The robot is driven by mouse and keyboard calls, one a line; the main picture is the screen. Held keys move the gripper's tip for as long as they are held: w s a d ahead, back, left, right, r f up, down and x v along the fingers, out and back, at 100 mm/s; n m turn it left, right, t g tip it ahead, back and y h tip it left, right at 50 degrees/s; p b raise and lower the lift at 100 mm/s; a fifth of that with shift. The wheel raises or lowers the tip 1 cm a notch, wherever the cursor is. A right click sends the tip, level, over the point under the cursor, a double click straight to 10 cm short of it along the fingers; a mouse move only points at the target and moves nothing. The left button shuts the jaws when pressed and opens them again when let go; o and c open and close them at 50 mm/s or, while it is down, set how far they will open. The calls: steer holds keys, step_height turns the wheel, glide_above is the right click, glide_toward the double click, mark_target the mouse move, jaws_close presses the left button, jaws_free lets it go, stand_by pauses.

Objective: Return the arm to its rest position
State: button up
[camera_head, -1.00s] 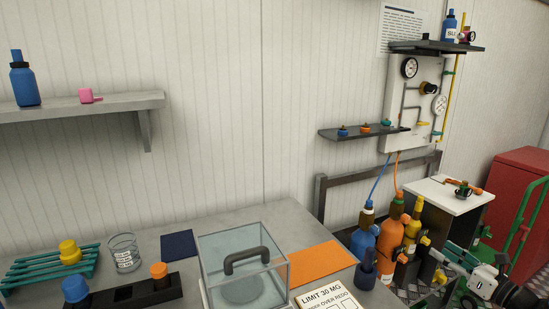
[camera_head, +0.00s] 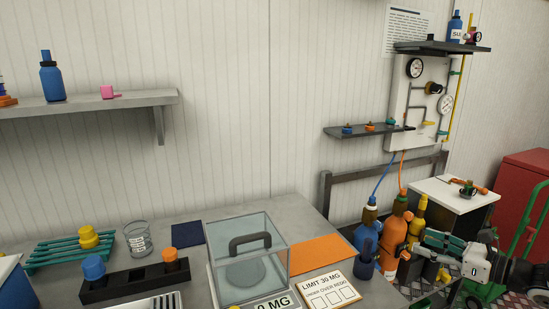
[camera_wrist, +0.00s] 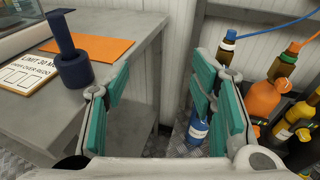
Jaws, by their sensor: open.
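My gripper (camera_head: 424,246) has teal finger pads and shows at the lower right of the head view, beside the gas bottles. In the wrist view my gripper (camera_wrist: 161,72) is open, with a wide gap between its fingers. I see nothing held in it. The gap frames the table's right edge, the pale wall and the floor. A dark blue holder (camera_wrist: 75,70) stands on the table to the left of the left finger. A blue bottle (camera_wrist: 197,126) shows low down, partly hidden by the right finger.
Orange (camera_head: 394,233) and blue (camera_head: 366,228) gas bottles stand near my gripper. The table carries a glass box (camera_head: 225,265), a dark rack (camera_head: 135,281) and a limit card (camera_head: 328,291). A white-topped cabinet (camera_head: 455,193) and red cabinet (camera_head: 525,185) stand at right.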

steer(key=s+a+r+n+g+h, duration=0.1)
steer(key=s+a+r+n+g, duration=0.4)
steer(key=a, duration=0.3)
steer(key=s+a+r+n+g+h, duration=0.1)
steer(key=s+a+r+n+g, duration=0.1)
steer(key=s+a+n, duration=0.4)
steer(key=s+a+r+n+g+h, duration=0.1)
steer(key=s+a+r+n+g, duration=0.25)
steer(key=a+n, duration=0.4)
steer(key=s+a+r+n+t+h, duration=0.1)
steer(key=s+r+n+t+h, duration=0.15)
steer(key=s+r+n, duration=0.35)
steer(key=s+r+n+t+h, duration=0.1)
steer(key=s+n+h, duration=0.3)
steer(key=s, duration=0.4)
steer(key=s+f+g+b, duration=0.55)
steer(key=f+b, duration=0.45)
steer(key=f, duration=0.4)
step_height(320, 180, up, 18)
steer(key=t+p, duration=0.3)
steer(key=p, duration=1.3)
steer(key=shift+s+d+f+t, duration=0.2)
steer(key=shift+s+t, duration=0.05)
steer(key=shift+t, duration=0.1)
